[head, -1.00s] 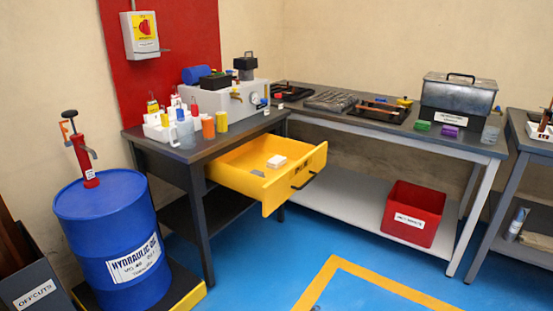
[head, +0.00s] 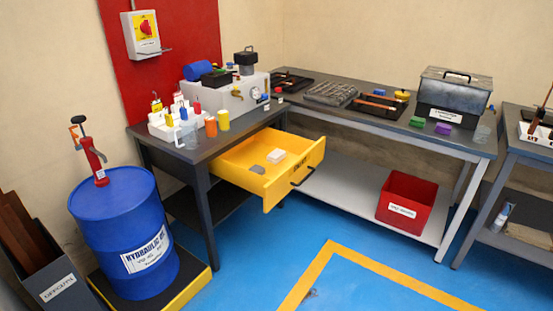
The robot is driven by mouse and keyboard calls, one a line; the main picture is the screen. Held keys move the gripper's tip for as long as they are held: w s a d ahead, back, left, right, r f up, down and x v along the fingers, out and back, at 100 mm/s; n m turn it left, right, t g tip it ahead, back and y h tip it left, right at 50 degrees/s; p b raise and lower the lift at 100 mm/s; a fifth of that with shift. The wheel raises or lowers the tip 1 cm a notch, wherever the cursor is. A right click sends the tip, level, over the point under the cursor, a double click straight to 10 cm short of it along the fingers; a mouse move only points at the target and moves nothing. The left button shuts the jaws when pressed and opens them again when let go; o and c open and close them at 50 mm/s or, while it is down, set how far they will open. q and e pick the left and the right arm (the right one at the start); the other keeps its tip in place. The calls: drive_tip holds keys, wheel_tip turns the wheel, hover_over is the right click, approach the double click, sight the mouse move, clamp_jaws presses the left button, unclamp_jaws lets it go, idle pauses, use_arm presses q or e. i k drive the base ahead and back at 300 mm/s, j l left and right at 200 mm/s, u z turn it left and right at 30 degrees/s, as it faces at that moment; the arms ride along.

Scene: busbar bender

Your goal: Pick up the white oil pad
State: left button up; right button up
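A white pad-like block (head: 274,154), which looks like the white oil pad, lies inside the open yellow drawer (head: 262,187) under the left bench. A flat grey piece (head: 257,169) lies in the drawer in front of it. The drawer is pulled out towards the front right, and its inside shows from above. Neither of my grippers shows in the head view.
A blue hydraulic oil drum (head: 125,225) with a red hand pump (head: 93,158) stands left of the drawer. The left bench (head: 240,133) holds bottles and a grey machine. A red bin (head: 407,197) sits on the lower shelf to the right. The blue floor (head: 265,250) before the drawer is clear.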

sight(275, 157)
drive_tip(key=i+l+u, duration=0.1)
drive_tip(key=i, duration=0.35)
drive_tip(key=i+l+u, duration=0.1)
drive_tip(key=i, duration=0.35)
drive_tip(key=i+l+u, duration=0.1)
drive_tip(key=i+l, duration=0.15)
drive_tip(key=i, duration=0.2)
drive_tip(key=i+l+u, duration=0.1)
drive_tip(key=i+l, duration=0.15)
drive_tip(key=i, duration=0.2)
drive_tip(key=i+l, duration=0.25)
drive_tip(key=i, duration=0.2)
drive_tip(key=u, duration=0.05)
